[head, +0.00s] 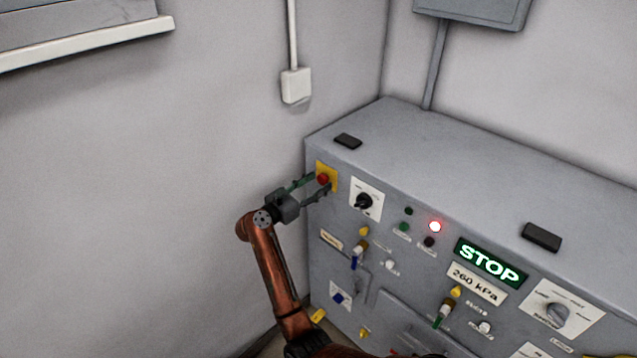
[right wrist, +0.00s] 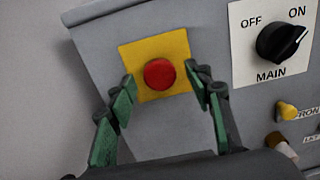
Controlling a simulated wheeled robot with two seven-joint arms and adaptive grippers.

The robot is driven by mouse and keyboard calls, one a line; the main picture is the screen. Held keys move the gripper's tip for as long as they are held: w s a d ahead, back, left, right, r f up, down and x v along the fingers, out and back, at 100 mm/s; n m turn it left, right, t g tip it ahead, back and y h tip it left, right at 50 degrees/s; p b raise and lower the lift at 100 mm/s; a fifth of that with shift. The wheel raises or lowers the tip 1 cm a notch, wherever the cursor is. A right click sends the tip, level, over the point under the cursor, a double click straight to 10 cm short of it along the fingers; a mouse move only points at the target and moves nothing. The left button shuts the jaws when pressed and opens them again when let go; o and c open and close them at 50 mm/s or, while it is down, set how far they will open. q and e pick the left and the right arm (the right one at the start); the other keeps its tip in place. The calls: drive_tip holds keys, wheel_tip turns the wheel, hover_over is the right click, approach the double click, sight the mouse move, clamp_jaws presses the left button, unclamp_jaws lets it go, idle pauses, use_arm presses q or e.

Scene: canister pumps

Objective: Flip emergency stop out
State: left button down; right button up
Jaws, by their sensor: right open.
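The emergency stop is a round red button (head: 323,179) on a yellow square plate (head: 332,172), at the upper left of the grey cabinet's front. In the right wrist view the red button (right wrist: 160,74) sits between my fingertips, a little beyond them, on its yellow plate (right wrist: 179,47). My right gripper (head: 316,188) is open around the button's sides, with its green-padded fingers apart. In the right wrist view, clear gaps show between the fingertips (right wrist: 164,88) and the button. My left gripper is not in view.
A black MAIN switch (right wrist: 282,43) on a white plate is right of the button. The grey cabinet (head: 440,140) also carries several knobs, valves, lamps and a green STOP sign (head: 489,262). A lit red lamp (head: 435,226) shows.

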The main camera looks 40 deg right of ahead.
drive_tip(key=shift+w+d, duration=0.1)
drive_tip(key=shift+d, duration=0.45)
clamp_jaws()
idle(0.4)
